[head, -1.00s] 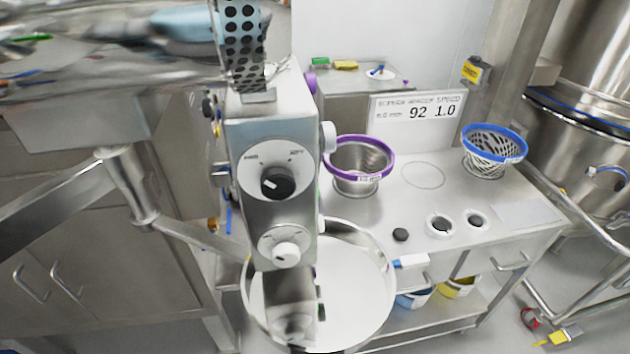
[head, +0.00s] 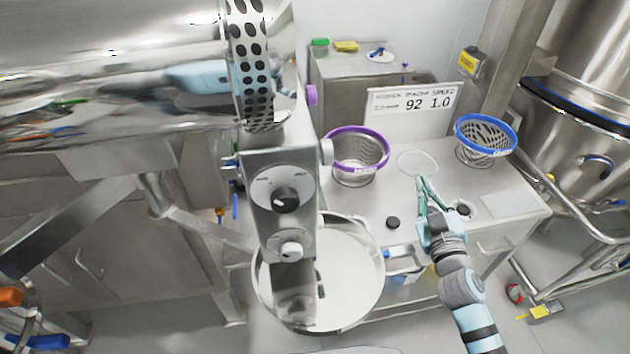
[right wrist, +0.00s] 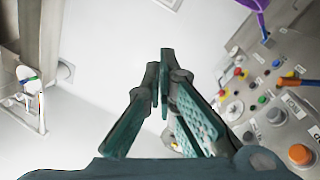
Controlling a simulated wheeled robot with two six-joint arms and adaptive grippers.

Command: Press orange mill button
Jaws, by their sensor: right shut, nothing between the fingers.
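In the right wrist view a control panel with several coloured buttons stands at the right. I cannot read which label belongs to the mill. My right gripper (head: 421,182) is shut and empty above the steel bench in the head view. In the right wrist view its fingers (right wrist: 160,75) point away from the camera, left of the panel and apart from the buttons. I cannot make out the orange buttons in the head view. My left gripper is out of view.
The steel bench (head: 375,205) carries a purple-rimmed sieve (head: 358,152), a blue-rimmed basket (head: 486,137) and a display sign (head: 412,108). A knobbed steel machine column (head: 282,165) stands left, over a round steel bowl (head: 362,290). A large steel vessel (head: 575,125) is at right.

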